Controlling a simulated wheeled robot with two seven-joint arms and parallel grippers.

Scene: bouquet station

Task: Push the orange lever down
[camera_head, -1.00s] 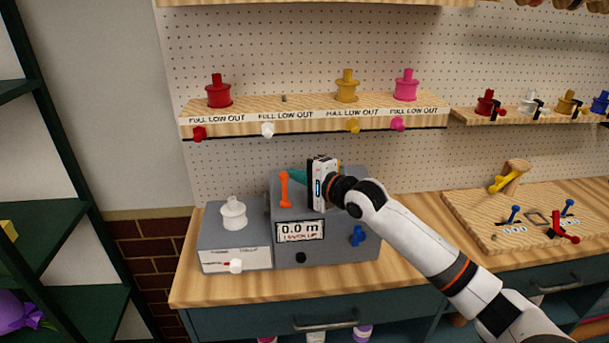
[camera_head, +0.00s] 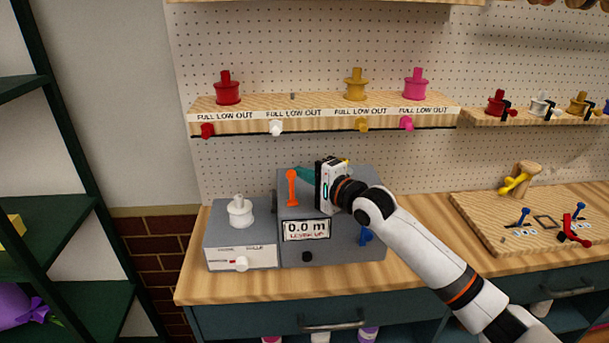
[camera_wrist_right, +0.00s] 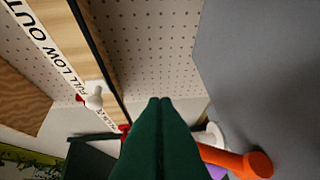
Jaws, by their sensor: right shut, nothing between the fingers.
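My right gripper (camera_head: 301,172) is shut and empty. Its green fingers point left, beside the lever's top end. In the right wrist view the shut fingers (camera_wrist_right: 160,101) fill the lower middle. The lever's round orange end (camera_wrist_right: 259,164) is close to their right, and part of its shaft is hidden behind them. I cannot tell whether they touch. My left gripper is not in view.
A white spool (camera_head: 240,211) sits on the smaller grey box at the machine's left. A blue knob (camera_head: 365,237) is on the machine's right. A shelf (camera_head: 325,117) with coloured spools hangs above. The wooden bench's front left (camera_head: 230,288) is clear.

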